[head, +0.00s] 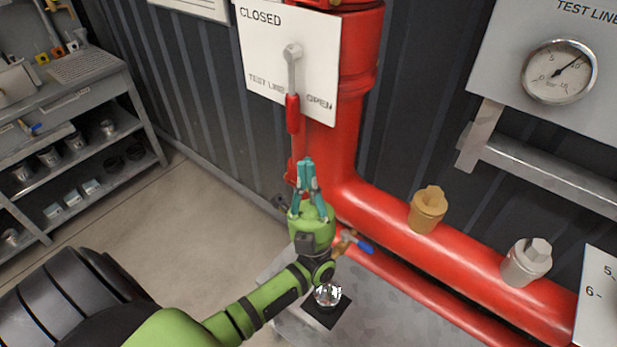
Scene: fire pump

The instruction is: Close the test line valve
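The test line valve has a grey lever (292,75) with a red grip (292,114), in front of a white plate (262,50). The lever hangs nearly straight down from its pivot. The plate reads CLOSED at upper left, TEST LINE at lower left and OPEN at lower right; the grip is just left of OPEN. My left gripper (306,163) has teal fingers pointing up, below the grip and apart from it in the picture. Its fingertips are drawn together, with nothing seen between them. My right gripper is not in view.
A thick red pipe (380,212) runs down behind my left gripper and off to the right, with a brass fitting (427,209) and a grey fitting (526,261). A small blue-handled valve (357,243) is beside my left wrist. A pressure gauge (559,72) hangs at right. Shelves (75,130) stand at left.

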